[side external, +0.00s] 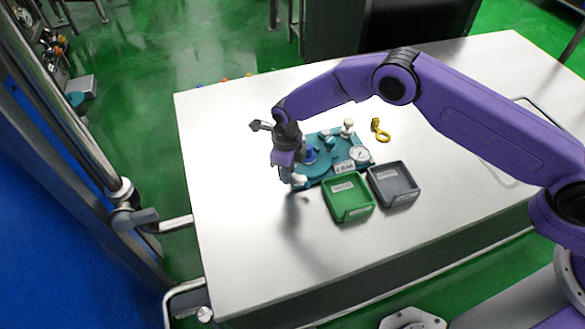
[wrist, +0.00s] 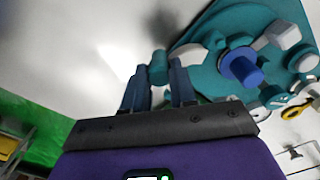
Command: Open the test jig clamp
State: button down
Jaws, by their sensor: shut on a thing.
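The test jig (side external: 322,168) is a teal plate on the table, with a blue knob, white knobs and a round gauge (side external: 359,154). My gripper (side external: 288,178) is low at the jig's left edge. In the wrist view, my gripper's two dark fingers (wrist: 158,76) are shut on a teal cylindrical grip (wrist: 158,66), which looks like the clamp handle. A pale grey piece (wrist: 188,52) lies between this grip and the teal jig plate. The blue knob (wrist: 241,68) stands right of the fingers. My gripper hides part of the jig in the side view.
A green tray (side external: 350,216) and a grey tray (side external: 408,201) stand in front of the jig. A yellow ring-shaped item (side external: 383,136) lies behind it to the right. The white table (side external: 235,230) is bare at the front left.

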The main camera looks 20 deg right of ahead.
jog(key=shift+w+a+m, duration=0.1)
jog(key=shift+a+m, duration=0.15)
jog(key=shift+m, duration=0.35)
jog(key=c, duration=1.2)
grip_release()
jog(key=shift+r, duration=0.1)
notch_tip(320, 180, up, 17)
jog(key=shift+r, duration=0.1)
